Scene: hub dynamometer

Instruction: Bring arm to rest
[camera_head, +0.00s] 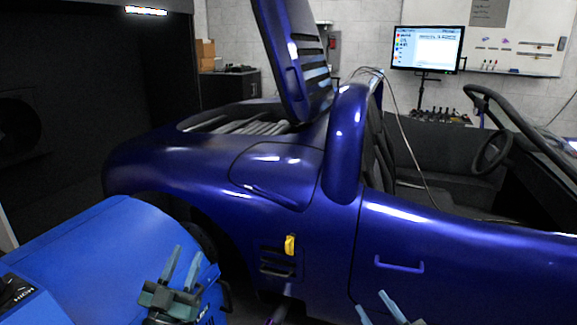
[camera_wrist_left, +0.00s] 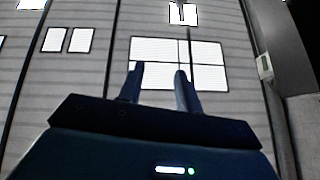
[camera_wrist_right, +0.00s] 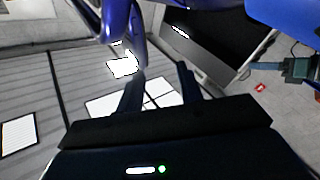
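My left gripper (camera_head: 186,253) is at the lower left of the head view, in front of the blue dynamometer housing (camera_head: 95,250). Its two fingers point up and stand apart, with nothing between them; the left wrist view (camera_wrist_left: 159,72) shows the same gap. My right gripper (camera_head: 374,302) is at the bottom edge of the head view, in front of the car door, and only its fingers show there. In the right wrist view (camera_wrist_right: 159,78) its fingers are apart and empty.
A dark blue open car (camera_head: 440,250) fills the middle and right, with its rear lid (camera_head: 285,55) raised. A yellow piece (camera_head: 290,245) is on its side vent. A monitor (camera_head: 427,48) and a whiteboard (camera_head: 515,30) are behind. Open air surrounds both grippers' tips.

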